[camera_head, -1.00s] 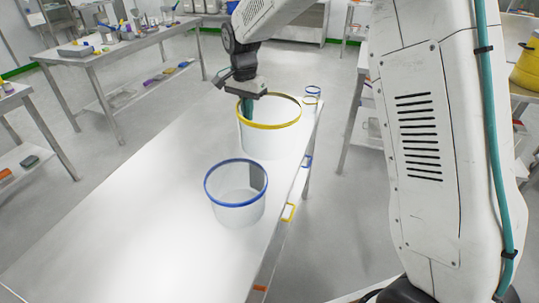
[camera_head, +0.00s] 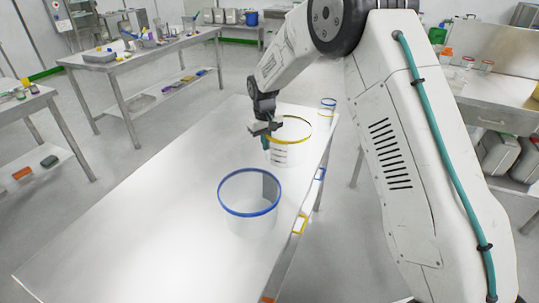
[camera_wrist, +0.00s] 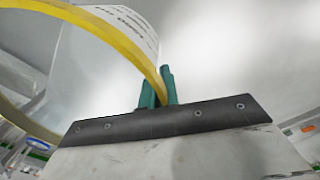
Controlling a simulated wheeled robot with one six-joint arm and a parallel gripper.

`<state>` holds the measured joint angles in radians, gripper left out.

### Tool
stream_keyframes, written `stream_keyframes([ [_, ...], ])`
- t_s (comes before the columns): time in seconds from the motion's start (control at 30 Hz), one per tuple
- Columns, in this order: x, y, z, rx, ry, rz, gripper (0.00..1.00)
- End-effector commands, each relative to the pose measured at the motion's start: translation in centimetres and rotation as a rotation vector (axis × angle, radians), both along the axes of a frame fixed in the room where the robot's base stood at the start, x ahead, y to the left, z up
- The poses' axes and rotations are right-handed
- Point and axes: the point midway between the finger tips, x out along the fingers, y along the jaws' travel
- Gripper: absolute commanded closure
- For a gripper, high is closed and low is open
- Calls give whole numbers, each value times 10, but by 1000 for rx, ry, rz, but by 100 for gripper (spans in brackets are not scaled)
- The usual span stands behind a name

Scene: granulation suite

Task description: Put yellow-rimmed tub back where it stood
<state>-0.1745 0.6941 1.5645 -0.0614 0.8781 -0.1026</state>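The yellow-rimmed tub (camera_head: 297,154) is a clear, wide tub with printed text on its wall, towards the far end of the long table (camera_head: 160,215). I cannot tell whether its base touches the table. My gripper (camera_head: 266,141) is at the left side of its rim. In the wrist view, the yellow rim (camera_wrist: 118,45) runs between my teal gripper fingers (camera_wrist: 158,88), which are shut on it. A larger-looking blue-rimmed tub (camera_head: 249,216) stands nearer on the same table, apart from the yellow-rimmed one.
A small blue-rimmed container (camera_head: 328,103) stands behind the tub at the far right corner. The table's left side is bare. A cluttered side bench (camera_head: 145,48) stands behind left.

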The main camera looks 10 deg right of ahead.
Motion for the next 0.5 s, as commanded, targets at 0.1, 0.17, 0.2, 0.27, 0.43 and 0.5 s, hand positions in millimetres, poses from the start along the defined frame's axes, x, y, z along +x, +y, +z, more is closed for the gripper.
stream_keyframes([
  [0.1,0,0,-8,0,-1,-1,100],
  [0.17,0,0,-13,0,0,-1,100],
  [0.2,0,0,-18,0,1,-1,100],
  [0.27,0,0,-28,0,1,-1,100],
  [0.43,0,0,-44,0,-1,-2,100],
  [0.5,0,0,-43,1,-2,-2,100],
])
